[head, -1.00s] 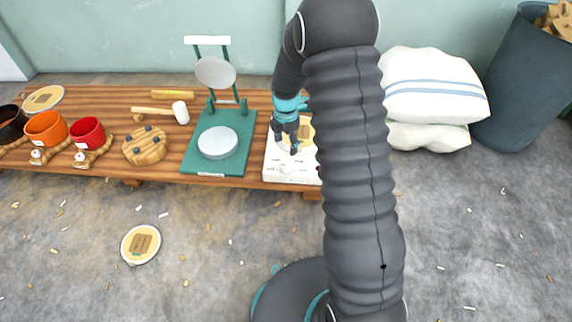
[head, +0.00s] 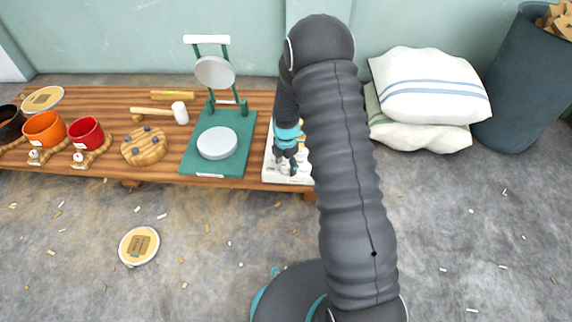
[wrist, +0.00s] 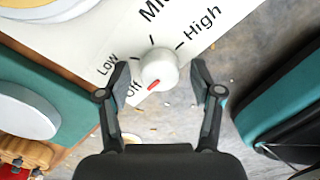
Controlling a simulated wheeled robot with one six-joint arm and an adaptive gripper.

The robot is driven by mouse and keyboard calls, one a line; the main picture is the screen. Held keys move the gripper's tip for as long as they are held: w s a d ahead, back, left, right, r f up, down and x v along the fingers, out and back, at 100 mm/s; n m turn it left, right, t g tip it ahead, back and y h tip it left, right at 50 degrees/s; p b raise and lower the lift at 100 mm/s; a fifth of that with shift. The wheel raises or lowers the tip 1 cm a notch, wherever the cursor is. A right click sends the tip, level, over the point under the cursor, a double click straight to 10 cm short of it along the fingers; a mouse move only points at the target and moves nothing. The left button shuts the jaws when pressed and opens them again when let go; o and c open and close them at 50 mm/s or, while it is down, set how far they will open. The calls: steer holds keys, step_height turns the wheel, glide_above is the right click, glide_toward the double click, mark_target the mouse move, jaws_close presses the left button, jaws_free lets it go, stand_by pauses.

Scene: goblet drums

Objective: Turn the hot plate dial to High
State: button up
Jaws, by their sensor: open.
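The white dial (wrist: 158,69) of the hot plate is in the middle of the wrist view, with a red mark on its lower edge. The mark points toward the bottom left, near the word Off. Low, a partly cut-off label and High are printed around it; High is at the upper right. My gripper (wrist: 157,85) is open, its two fingers on either side of the dial with gaps, not visibly touching it. In the head view the white hot plate (head: 272,173) stands at the right end of the bench, and my gripper (head: 287,168) is over its front part.
A green press (head: 190,165) with a round plate stands left of the hot plate on the wooden bench (head: 60,170). Red and orange cups and a mallet are farther left. White cushions (head: 430,90) lie to the right. A round disc (head: 139,246) lies on the floor.

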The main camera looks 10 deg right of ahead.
steer(key=c, duration=1.1)
steer(key=shift+c, duration=0.2)
